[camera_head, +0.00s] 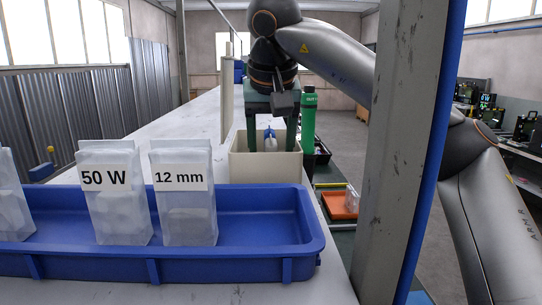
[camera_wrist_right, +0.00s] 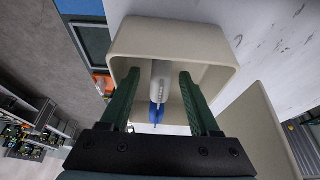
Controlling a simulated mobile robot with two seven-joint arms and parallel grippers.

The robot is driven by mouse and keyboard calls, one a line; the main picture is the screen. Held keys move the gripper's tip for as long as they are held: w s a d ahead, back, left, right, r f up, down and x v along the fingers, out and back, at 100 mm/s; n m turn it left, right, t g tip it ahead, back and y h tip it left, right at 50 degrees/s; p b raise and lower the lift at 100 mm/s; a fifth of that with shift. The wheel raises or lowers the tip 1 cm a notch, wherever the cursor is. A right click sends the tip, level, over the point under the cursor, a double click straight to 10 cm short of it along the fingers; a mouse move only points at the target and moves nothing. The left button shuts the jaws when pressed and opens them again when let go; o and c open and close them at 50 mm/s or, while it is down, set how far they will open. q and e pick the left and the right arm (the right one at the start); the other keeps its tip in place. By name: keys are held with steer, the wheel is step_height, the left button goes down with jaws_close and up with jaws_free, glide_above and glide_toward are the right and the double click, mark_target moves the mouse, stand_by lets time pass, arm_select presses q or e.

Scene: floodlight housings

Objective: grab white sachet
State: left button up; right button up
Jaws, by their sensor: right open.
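My right gripper (camera_head: 270,147) is open, pointing down into a beige bin (camera_head: 254,169) behind the blue tray. In the right wrist view its two green fingers (camera_wrist_right: 160,76) stand apart on either side of a white, rounded object (camera_wrist_right: 166,82) with a blue end (camera_wrist_right: 155,114). I see no grip on this object, and cannot tell whether it is a sachet. Two whitish translucent sachets stand upright in the blue tray, one labelled "50 W" (camera_head: 114,205) and one labelled "12 mm" (camera_head: 185,205). A third (camera_head: 12,200) is cut off at the left edge. My left gripper is out of view.
The blue tray (camera_head: 265,232) lies on a pale worktop (camera_head: 150,140). A green bottle (camera_head: 309,122) stands right of the bin, near an orange tray (camera_head: 340,206). A grey post with a blue edge (camera_head: 400,150) rises at the right, in front of my right arm.

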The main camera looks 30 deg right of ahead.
steer(key=shift+c, duration=0.2)
jaws_close()
stand_by(0.3)
